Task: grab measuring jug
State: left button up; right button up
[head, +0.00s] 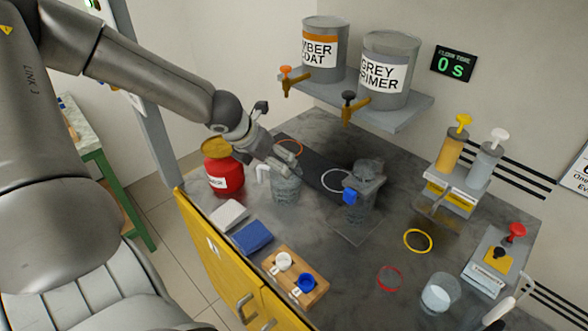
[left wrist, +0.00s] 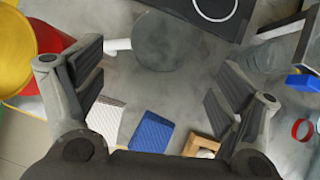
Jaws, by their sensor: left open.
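The measuring jug (head: 286,188) is a clear vessel with a white handle, standing on the dark grey worktop behind the blue sponge. In the left wrist view the jug (left wrist: 168,45) is seen from above, its white handle pointing left. My left gripper (head: 272,160) reaches in from the left, right beside the jug's upper part and partly in front of it. In the left wrist view my left gripper (left wrist: 160,88) is open and empty. The jug lies beyond its fingertips, roughly centred between them, with no clear contact. My right gripper is not in view.
A red canister (head: 223,176) stands just left of the jug, close to my left arm. A grey device with a blue part (head: 350,196) stands to the right. White (head: 229,215) and blue (head: 252,238) blocks lie in front. A glass beaker (head: 440,294) is further right.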

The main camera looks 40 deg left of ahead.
aim_at(277, 173)
pick_arm(q)
jog(key=b+x, duration=0.1)
jog(key=x, duration=0.2)
jog(key=b+x, duration=0.1)
jog(key=x, duration=0.1)
jog(key=s+b+x, duration=0.1)
jog(key=b+x, duration=0.1)
jog(key=x, duration=0.1)
jog(key=shift+w+d+f, duration=0.1)
jog(key=shift+w+f, duration=0.05)
jog(key=shift+f, duration=0.45)
jog(key=shift+w+f, duration=0.2)
jog(key=shift+f, duration=0.05)
jog(key=shift+c, duration=1.2)
jog(key=c, duration=0.5)
jog(key=shift+c, duration=0.4)
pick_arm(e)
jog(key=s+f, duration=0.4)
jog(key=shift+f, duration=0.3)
